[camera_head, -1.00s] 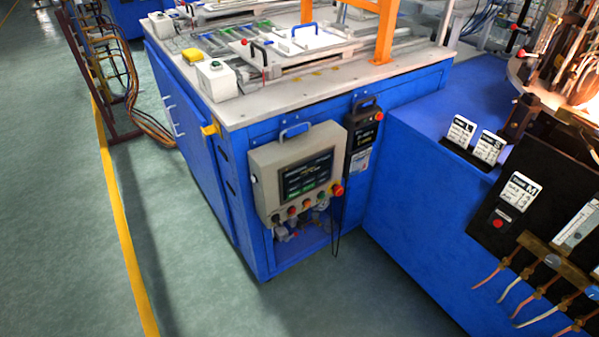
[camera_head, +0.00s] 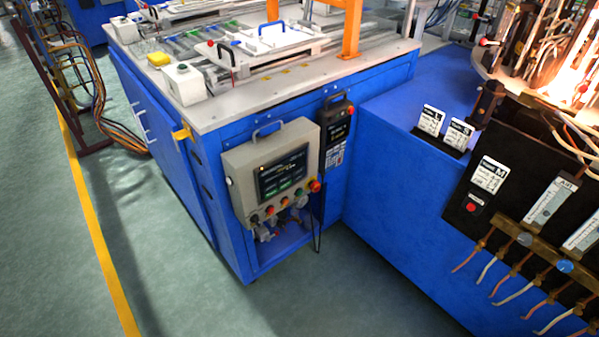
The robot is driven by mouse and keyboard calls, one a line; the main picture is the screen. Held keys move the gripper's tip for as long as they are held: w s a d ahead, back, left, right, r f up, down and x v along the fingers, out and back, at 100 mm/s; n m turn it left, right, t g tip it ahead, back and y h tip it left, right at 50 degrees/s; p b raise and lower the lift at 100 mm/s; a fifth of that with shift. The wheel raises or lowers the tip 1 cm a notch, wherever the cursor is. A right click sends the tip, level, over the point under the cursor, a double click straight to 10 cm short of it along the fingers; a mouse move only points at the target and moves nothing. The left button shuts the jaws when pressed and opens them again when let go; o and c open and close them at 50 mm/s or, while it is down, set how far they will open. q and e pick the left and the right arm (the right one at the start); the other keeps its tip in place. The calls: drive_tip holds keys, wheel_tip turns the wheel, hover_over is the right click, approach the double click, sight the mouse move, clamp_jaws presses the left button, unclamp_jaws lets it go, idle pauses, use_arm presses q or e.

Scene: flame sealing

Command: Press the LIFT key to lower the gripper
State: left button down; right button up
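A grey control box (camera_head: 268,178) with a dark screen hangs on the front of the blue cabinet, left of centre. A row of small coloured buttons (camera_head: 285,205) runs under its screen, with a red knob (camera_head: 315,186) at its right end. A black handheld unit (camera_head: 337,130) with a red button hangs to its right. A black panel on the right carries a white card marked M (camera_head: 489,175) and a red button (camera_head: 471,208). I cannot read any key marked LIFT. Neither of my grippers shows.
Bright flames (camera_head: 583,85) burn at upper right. Green floor (camera_head: 60,240) is clear at left.

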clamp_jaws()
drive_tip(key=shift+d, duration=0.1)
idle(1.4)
